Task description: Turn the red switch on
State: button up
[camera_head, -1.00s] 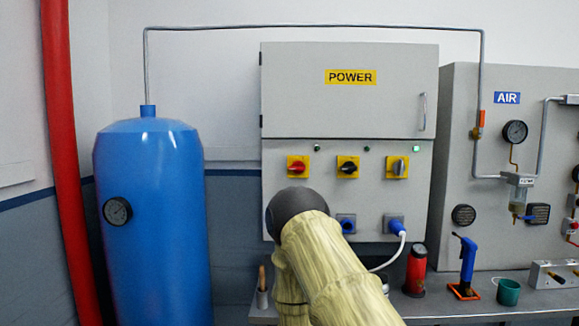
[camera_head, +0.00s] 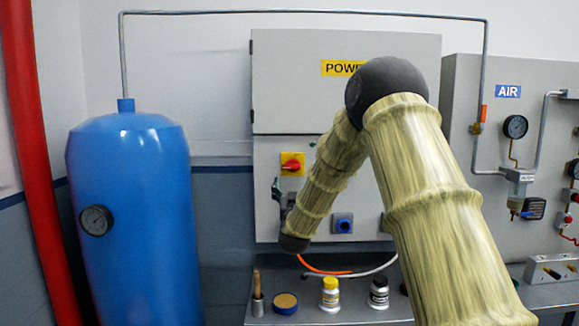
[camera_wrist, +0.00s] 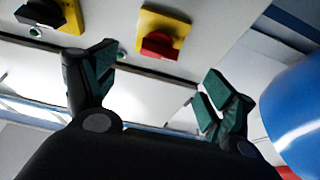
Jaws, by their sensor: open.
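The red switch (camera_head: 292,163) is a red knob on a yellow square plate, at the left of the grey power cabinet's front. In the wrist view the red switch (camera_wrist: 159,46) shows at the top, beyond the space between my fingers. My gripper (camera_head: 280,194) is dark and small in the head view, just below and slightly left of the switch. In the wrist view my gripper (camera_wrist: 165,82) has its fingers wide apart with nothing between them. It looks apart from the switch. The knob is not hidden in either view.
The blue tank (camera_head: 135,215) stands left of the cabinet (camera_head: 290,80). A black switch (camera_wrist: 42,12) is beside the red one in the wrist view. A blue socket (camera_head: 343,224) sits below. Small bottles (camera_head: 331,293) stand on the bench. My arm covers the cabinet's right part.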

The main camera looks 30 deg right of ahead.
aim_at(292, 169)
jog(key=p+x, duration=0.3)
jog(key=x, duration=0.7)
jog(key=shift+w+d+r+p, duration=0.2)
jog(key=shift+w+p, duration=0.1)
jog(key=c, duration=1)
